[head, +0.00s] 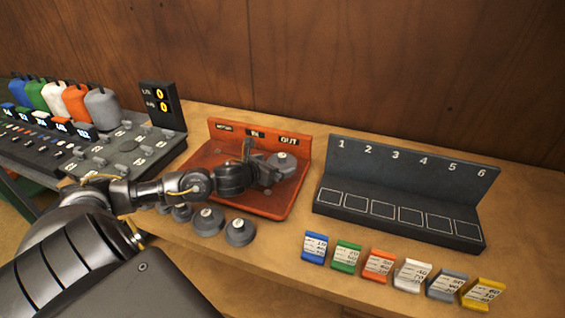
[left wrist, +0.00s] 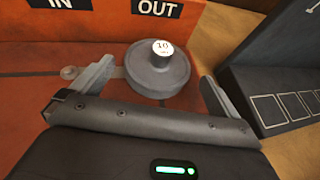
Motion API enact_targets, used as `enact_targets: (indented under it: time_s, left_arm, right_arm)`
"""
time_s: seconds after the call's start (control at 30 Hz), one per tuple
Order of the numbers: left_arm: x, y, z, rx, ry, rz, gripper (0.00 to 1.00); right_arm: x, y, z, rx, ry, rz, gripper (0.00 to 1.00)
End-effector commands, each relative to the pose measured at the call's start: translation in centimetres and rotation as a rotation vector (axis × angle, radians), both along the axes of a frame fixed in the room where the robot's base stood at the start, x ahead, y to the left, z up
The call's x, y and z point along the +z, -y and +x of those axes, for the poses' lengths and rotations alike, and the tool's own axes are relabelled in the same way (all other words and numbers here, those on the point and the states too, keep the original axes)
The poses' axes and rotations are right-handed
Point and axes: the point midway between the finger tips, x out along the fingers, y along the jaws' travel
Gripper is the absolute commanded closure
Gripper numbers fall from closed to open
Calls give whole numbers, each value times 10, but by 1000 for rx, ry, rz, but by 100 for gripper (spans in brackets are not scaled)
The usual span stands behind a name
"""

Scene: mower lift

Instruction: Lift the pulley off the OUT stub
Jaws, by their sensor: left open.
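The grey pulley (left wrist: 157,72) with a white cap reading 10 sits under the OUT label (left wrist: 157,7) on the orange board in the left wrist view. It also shows in the head view (head: 284,161) at the board's right side. My left gripper (left wrist: 155,85) is open, with one finger on each side of the pulley and gaps showing between. The OUT stub itself is hidden by the pulley. In the head view my left arm reaches across the orange board (head: 262,208) and hides much of it. My right gripper is not in view.
Several loose grey pulleys (head: 240,232) lie in front of the board. A dark numbered rack (head: 400,205) stands to the right, with colored tags (head: 378,266) before it. A dark tray with small parts (head: 120,150) and a display (head: 160,100) are at the left.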

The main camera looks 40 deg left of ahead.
Motion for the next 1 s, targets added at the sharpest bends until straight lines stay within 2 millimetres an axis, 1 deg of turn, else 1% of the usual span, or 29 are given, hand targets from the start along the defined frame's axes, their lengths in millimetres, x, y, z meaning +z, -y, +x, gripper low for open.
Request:
enact_targets:
  time_s: [0.1,0.23,0.4,0.57,0.67,0.87,1.0]
  left_arm:
    - [-2,1,4,-2,-1,0,0]
    - [-1,1,9,-2,0,-2,0]
    - [-4,-3,33,0,0,-4,0]
    - [-13,-5,50,-2,0,-2,0]
    - [-16,-5,54,-4,0,-2,0]
    - [-17,-5,54,-4,-1,-1,0]
    - [-17,-5,54,-4,-1,-1,18]
  right_arm:
    - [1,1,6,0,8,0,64]
    - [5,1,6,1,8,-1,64]
    - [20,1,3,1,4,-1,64]
    - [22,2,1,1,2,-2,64]
    - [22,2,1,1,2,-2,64]
    - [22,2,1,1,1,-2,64]
    - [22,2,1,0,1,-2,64]
